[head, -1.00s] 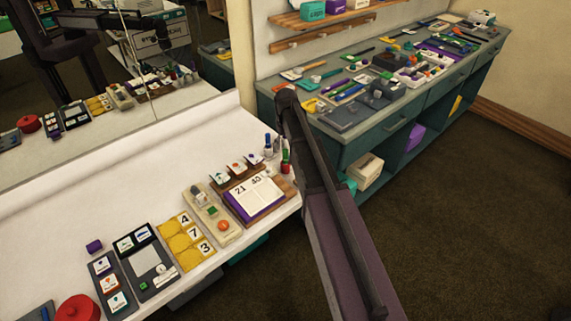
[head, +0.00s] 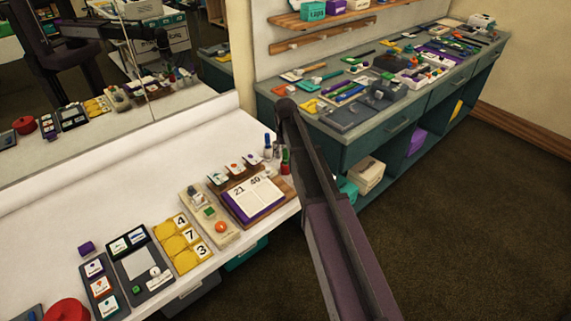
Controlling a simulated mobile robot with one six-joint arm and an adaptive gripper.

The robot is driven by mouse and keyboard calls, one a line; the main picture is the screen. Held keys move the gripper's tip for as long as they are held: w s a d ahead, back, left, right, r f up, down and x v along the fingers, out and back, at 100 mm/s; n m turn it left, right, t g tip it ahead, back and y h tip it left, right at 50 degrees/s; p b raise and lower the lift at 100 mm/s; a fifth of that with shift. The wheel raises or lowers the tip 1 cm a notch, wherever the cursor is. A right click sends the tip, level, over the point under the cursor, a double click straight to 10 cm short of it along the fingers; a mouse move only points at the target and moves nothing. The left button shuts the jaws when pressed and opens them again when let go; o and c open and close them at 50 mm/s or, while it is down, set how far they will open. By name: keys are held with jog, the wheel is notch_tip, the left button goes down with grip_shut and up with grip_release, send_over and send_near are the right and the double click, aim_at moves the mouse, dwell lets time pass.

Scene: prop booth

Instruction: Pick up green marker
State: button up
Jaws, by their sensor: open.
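A small upright group of markers or bottles stands at the far right end of the white table. A blue-capped one (head: 268,147) is at its left. A slim one with a green top (head: 285,155) and red lower down stands at its right, close beside my arm. At this size I cannot tell for certain which is the green marker. My arm rises from the bottom right, and its dark end passes just right of this group. My gripper itself is not visible; the arm link may hide it.
A calendar on a wooden stand (head: 285,192), yellow number cards (head: 181,243) and dark trays (head: 143,262) line the white table (head: 150,180). A mirror (head: 100,70) stands behind. A teal counter (head: 350,148) at right is crowded with small items. Dark floor (head: 460,220) is clear at right.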

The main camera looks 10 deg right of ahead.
grip_shut()
dwell(0.3)
jog(key=shift+r, duration=0.2)
notch_tip(320, 180, up, 10)
jog(key=p, duration=1)
jog(key=shift+f, duration=0.2)
jog(key=shift+s, duration=0.1)
dwell(0.6)
